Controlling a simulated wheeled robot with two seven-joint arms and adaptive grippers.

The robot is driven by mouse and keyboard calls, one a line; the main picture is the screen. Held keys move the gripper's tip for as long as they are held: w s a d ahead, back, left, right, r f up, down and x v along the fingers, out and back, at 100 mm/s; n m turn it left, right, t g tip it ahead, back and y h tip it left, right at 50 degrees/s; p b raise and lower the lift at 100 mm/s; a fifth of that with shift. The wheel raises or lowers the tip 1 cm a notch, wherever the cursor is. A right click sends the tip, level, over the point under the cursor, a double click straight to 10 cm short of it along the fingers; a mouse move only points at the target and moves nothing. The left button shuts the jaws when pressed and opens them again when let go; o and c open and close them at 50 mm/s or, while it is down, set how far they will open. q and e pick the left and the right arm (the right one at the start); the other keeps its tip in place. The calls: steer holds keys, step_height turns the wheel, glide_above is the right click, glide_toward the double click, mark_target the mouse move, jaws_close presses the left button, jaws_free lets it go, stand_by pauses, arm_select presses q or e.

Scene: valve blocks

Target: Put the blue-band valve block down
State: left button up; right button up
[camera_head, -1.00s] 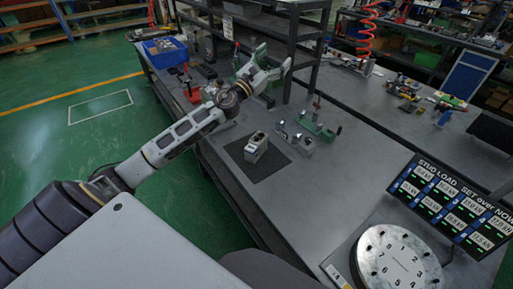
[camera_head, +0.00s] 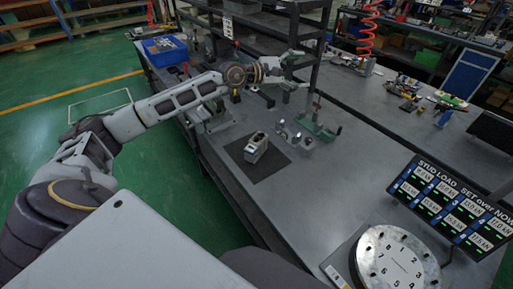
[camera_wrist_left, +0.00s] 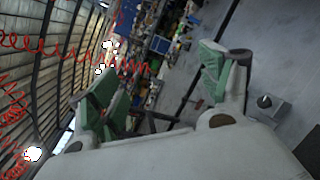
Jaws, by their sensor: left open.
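A grey valve block (camera_head: 257,147) stands upright on a dark square mat (camera_head: 268,165) on the bench, with a dark opening in its top. I cannot make out a blue band on it. My left gripper (camera_head: 301,69) is open and empty, above the bench beyond the block and apart from it. In the left wrist view its two green-padded fingers (camera_wrist_left: 155,85) are spread with nothing held between them. My right gripper is not in view.
A green clamp fixture (camera_head: 318,128) and small metal parts (camera_head: 290,136) stand just right of the mat. A blue bin (camera_head: 165,50) is at the far left. A numbered round plate (camera_head: 398,262) and a stud load display (camera_head: 452,205) are at the front right.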

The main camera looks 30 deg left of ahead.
arm_select(q)
steer(key=s+a+f+n+g+y, duration=0.1)
steer(key=a+f+n+g+y, duration=0.1)
steer(key=f, duration=0.6)
steer(key=s+a+f+n+g+y, duration=0.2)
steer(key=f+g, duration=0.1)
steer(key=f, duration=0.5)
steer(key=s+a+f+n+g+y, duration=0.4)
steer(key=a+n, duration=0.5)
steer(key=n, duration=0.3)
step_height(320, 180, down, 3)
steer(key=shift+s+a+r+n+y, duration=0.15)
steer(key=shift+s+a+n+y, duration=0.2)
steer(key=shift+s+y, duration=0.55)
steer(key=shift+d, duration=0.1)
